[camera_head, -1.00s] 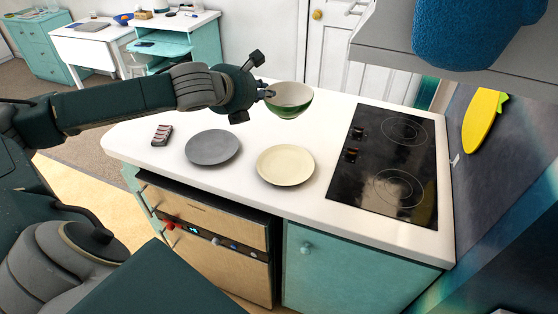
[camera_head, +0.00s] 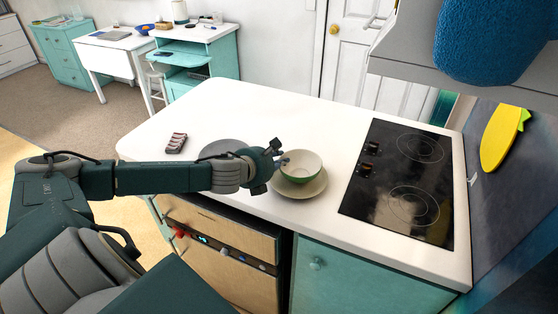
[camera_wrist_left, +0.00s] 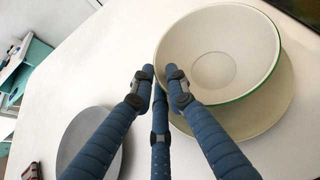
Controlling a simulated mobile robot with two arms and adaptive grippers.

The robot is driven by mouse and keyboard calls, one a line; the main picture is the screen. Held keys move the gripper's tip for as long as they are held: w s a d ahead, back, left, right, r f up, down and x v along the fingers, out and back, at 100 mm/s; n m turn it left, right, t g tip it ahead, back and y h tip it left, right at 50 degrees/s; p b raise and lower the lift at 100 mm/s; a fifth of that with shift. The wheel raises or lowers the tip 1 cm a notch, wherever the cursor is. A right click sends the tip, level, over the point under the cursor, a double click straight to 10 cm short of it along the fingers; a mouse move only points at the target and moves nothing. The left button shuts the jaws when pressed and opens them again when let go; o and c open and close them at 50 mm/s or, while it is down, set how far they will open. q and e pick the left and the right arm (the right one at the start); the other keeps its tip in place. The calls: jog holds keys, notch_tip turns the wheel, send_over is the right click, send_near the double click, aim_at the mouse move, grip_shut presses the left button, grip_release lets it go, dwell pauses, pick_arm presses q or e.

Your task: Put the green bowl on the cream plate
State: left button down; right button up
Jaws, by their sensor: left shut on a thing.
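The green bowl (camera_head: 301,167), cream inside with a green outside, is over the cream plate (camera_head: 318,189) in the head view. I cannot tell whether it touches the plate. My left gripper (camera_head: 281,161) is shut on the bowl's left rim. In the left wrist view the bowl (camera_wrist_left: 222,50) is large, with the cream plate (camera_wrist_left: 268,112) showing beneath and beyond its edge. The left gripper's fingers (camera_wrist_left: 160,85) meet the bowl's near rim there. My right gripper is not in view.
A grey plate (camera_head: 222,147) lies left of the cream plate, partly behind my left arm; it also shows in the left wrist view (camera_wrist_left: 103,150). A black cooktop (camera_head: 400,185) is to the right.

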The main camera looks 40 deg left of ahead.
pick_arm(q)
jog(key=shift+f, duration=0.2)
jog(key=c, duration=2)
grip_release()
jog(key=b+v, duration=0.1)
jog(key=v, duration=1.1)
jog(key=shift+f, duration=0.1)
